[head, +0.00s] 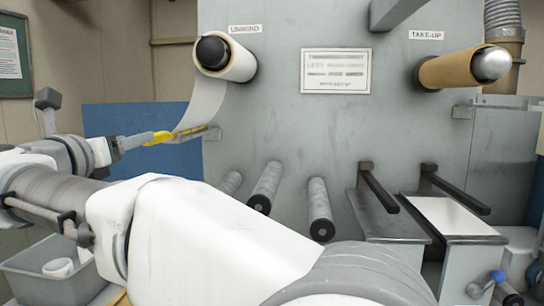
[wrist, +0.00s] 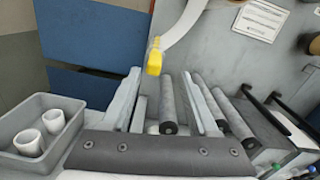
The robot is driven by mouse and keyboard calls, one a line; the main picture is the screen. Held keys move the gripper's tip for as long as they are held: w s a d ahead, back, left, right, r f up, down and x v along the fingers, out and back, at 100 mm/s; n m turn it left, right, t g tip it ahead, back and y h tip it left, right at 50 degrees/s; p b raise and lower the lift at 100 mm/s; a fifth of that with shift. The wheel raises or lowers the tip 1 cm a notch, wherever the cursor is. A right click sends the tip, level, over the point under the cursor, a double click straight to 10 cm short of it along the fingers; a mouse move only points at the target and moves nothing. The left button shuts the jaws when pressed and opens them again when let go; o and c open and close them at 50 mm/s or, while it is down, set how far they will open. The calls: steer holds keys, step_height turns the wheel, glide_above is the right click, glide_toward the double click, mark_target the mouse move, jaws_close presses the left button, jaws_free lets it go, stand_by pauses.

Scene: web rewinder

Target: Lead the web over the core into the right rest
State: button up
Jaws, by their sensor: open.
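The white web (head: 203,104) hangs from the unwind roll (head: 228,58) at upper left and ends in a yellow tab (head: 162,138). The tab's far end appears to be at the small left rest (head: 213,133). My gripper (head: 150,139) is open at the tab's near end. In the wrist view the yellow tab (wrist: 154,58) shows at the fingertips, roughly between the spread fingers (wrist: 160,75); contact cannot be told. The brown core (head: 452,70) sits on the take-up spindle at upper right. The right rest (head: 463,111) is a small bracket below it and looks empty.
Several grey rollers (head: 319,208) stick out from the panel's lower part. Two dark bars (head: 378,188) jut out above shelves (head: 460,218) at lower right. A grey bin (head: 58,272) with white cores stands at lower left. The panel's middle front is clear.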

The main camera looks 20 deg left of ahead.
steer(key=shift+s+a+f+m, duration=0.15)
steer(key=shift+a+f+m, duration=0.35)
steer(key=shift+m, duration=0.5)
steer(key=shift+d+p+x, duration=0.2)
steer(key=shift+p+x, duration=2.9)
steer(key=shift+x, duration=1.6)
steer(key=shift+f, duration=0.1)
steer(key=shift+c, duration=0.7)
jaws_close()
